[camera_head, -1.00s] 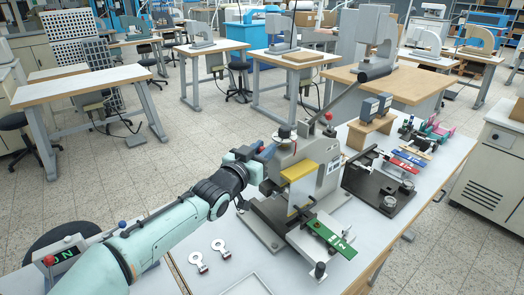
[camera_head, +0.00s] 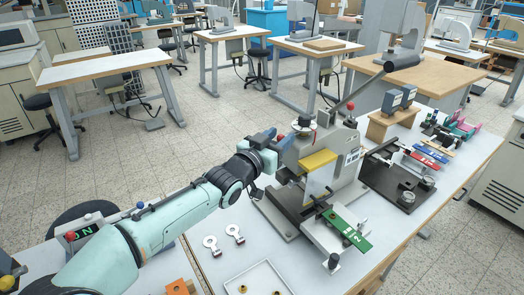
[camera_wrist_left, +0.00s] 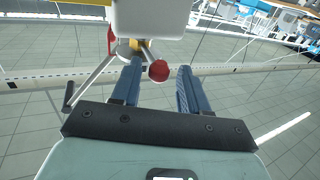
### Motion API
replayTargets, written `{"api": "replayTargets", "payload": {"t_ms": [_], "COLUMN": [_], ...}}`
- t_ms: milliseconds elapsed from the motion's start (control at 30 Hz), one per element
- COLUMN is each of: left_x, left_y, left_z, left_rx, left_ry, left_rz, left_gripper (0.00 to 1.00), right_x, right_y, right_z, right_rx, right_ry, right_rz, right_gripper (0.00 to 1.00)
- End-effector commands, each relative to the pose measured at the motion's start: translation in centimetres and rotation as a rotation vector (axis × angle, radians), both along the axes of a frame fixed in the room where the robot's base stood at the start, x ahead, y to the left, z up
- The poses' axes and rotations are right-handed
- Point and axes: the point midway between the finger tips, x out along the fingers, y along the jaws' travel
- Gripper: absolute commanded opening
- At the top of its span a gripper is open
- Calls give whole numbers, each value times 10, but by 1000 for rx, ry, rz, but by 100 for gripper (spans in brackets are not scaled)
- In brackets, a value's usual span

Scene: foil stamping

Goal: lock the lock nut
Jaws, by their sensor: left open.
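The stamping press (camera_head: 342,150) stands on the bench in the head view, with a yellow block at its front and a round knob (camera_head: 303,124) on top. My left gripper (camera_head: 276,140) is at the press's left side, blue fingers open. In the left wrist view, a red ball (camera_wrist_left: 158,71) on a metal part shows between the open fingers of the left gripper (camera_wrist_left: 158,80), apart from both. A pale housing (camera_wrist_left: 150,18) is just beyond. I cannot make out the lock nut itself; whether the red ball belongs to it I cannot tell. My right gripper is out of view.
A long lever with a dark grip (camera_head: 400,61) rises from the press. A green plate (camera_head: 347,230) lies at its front. Two metal tags (camera_head: 212,245) and a white tray (camera_head: 258,281) lie on the bench. A black fixture (camera_head: 398,185) stands to the right.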

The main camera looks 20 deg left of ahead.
Motion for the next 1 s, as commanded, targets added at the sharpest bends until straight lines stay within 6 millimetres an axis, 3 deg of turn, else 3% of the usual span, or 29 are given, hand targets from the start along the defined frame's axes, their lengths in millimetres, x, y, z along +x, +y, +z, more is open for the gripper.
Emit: {"api": "replayTargets", "payload": {"t_ms": [300, 500, 700, 1000], "left_x": [-67, -101, -115, -116], "left_y": [19, 27, 31, 32], "left_z": [1, 1, 0, -1], "left_rx": [0, 1, 1, 0], "left_ry": [-2, -2, -1, 0], "left_rz": [3, 2, 2, 3], "left_gripper": [44, 44, 44, 44], "right_x": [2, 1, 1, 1], "right_y": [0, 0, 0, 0], "right_z": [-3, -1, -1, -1], "right_rx": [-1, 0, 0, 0], "right_ry": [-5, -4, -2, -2], "right_rz": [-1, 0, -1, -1], "right_gripper": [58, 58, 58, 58]}}
